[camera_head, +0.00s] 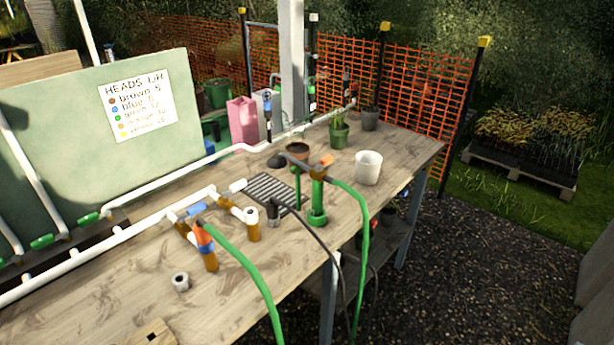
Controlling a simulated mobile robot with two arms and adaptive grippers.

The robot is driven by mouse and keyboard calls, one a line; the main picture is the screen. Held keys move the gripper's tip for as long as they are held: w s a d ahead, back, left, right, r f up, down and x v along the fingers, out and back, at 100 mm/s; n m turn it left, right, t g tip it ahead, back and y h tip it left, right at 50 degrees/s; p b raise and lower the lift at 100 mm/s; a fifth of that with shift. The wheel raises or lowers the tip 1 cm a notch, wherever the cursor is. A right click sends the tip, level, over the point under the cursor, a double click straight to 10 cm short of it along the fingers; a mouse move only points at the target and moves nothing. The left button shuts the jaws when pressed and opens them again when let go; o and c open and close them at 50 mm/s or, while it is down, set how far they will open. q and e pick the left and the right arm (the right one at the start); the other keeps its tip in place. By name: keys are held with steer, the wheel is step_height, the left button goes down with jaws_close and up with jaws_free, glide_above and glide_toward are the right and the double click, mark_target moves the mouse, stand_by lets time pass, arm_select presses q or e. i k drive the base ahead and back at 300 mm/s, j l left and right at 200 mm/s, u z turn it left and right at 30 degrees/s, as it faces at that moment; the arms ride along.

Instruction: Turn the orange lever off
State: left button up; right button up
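A small orange lever (326,160) sits at the top of a green standpipe (317,198) near the right part of the workbench. A brown fitting joins the pipe just beside the lever, and a green hose (362,220) curves from there over the bench edge. Another orange piece (203,233) sits at the top of a brown upright fitting farther left, with a second green hose (250,275) on it; I cannot tell whether it is a lever. A blue lever (197,209) lies on the white pipework beside it. Neither of my grippers is in view.
The wooden workbench (110,275) also carries a white pot (368,168), a black grate (272,190), plant pots and a loose white ring (181,282). White pipes run along its left side by a green board (60,130). Orange mesh fencing (425,85) stands behind. Gravel is open to the right.

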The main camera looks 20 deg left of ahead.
mark_target(327, 160)
steer(key=u, duration=0.25)
steer(key=i+l+u, duration=0.1)
steer(key=u, duration=0.3)
steer(key=i+l+u, duration=0.2)
steer(key=u, duration=0.2)
steer(key=i+l+u, duration=0.15)
steer(key=u, duration=0.25)
steer(key=l, duration=0.1)
